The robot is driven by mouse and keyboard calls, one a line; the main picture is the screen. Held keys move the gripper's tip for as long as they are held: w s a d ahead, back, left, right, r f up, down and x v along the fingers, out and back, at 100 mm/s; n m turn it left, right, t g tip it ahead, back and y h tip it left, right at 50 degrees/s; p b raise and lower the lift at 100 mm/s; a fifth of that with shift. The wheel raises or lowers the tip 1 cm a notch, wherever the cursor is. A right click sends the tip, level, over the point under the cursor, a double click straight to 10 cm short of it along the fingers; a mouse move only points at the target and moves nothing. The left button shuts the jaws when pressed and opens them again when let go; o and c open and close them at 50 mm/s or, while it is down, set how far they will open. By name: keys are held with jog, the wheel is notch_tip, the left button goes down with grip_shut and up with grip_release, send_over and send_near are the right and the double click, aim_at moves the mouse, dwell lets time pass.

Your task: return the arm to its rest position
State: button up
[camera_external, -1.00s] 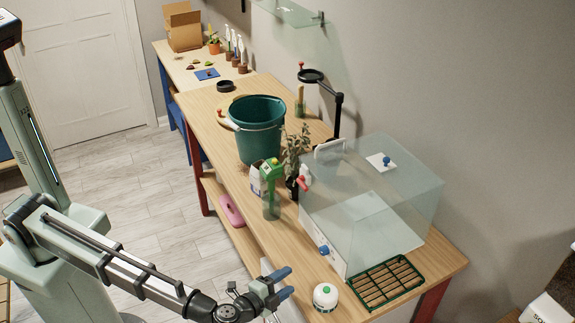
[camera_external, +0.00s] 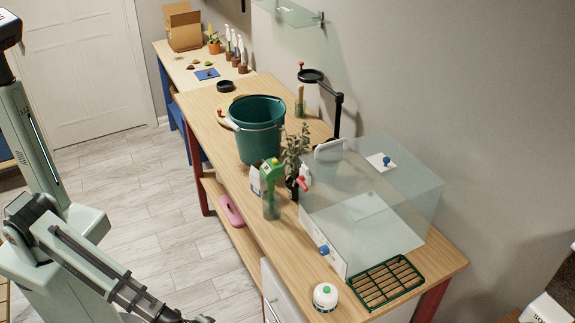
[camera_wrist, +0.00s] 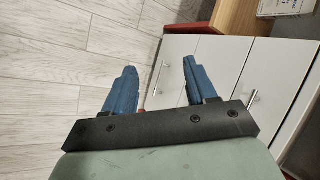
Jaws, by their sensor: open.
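My gripper (camera_wrist: 158,88) shows in the wrist view with its two blue fingers spread apart and nothing between them. Behind the fingers are the floor and the white drawer fronts (camera_wrist: 207,50) of a cabinet. In the external view my arm reaches down to the bottom edge, left of the bench, and the fingers are outside that picture.
The wooden bench (camera_external: 245,213) holds a green bucket (camera_external: 258,145), a clear box (camera_external: 385,200), a white round container (camera_external: 325,296) and a green wire rack (camera_external: 388,284). The cabinet (camera_external: 272,290) stands under its front edge. Floor (camera_external: 150,200) left of the bench is clear.

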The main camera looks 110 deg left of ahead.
jog(key=s+d+f+g+h, duration=0.2)
jog(key=s+d+f, duration=0.1)
jog(key=s, duration=0.7)
jog(key=s+d+f+n+g+h, duration=0.1)
jog(key=s+f, duration=0.3)
jog(key=s, duration=0.6)
jog(key=s+d+f+n+g+h, duration=0.1)
jog(key=s+d+f+g+h, duration=0.2)
jog(key=s, duration=0.8)
jog(key=shift+d+f+h, duration=0.15)
jog(key=shift+d+h, duration=0.25)
jog(key=shift+d, duration=0.45)
jog(key=shift+c, duration=0.3)
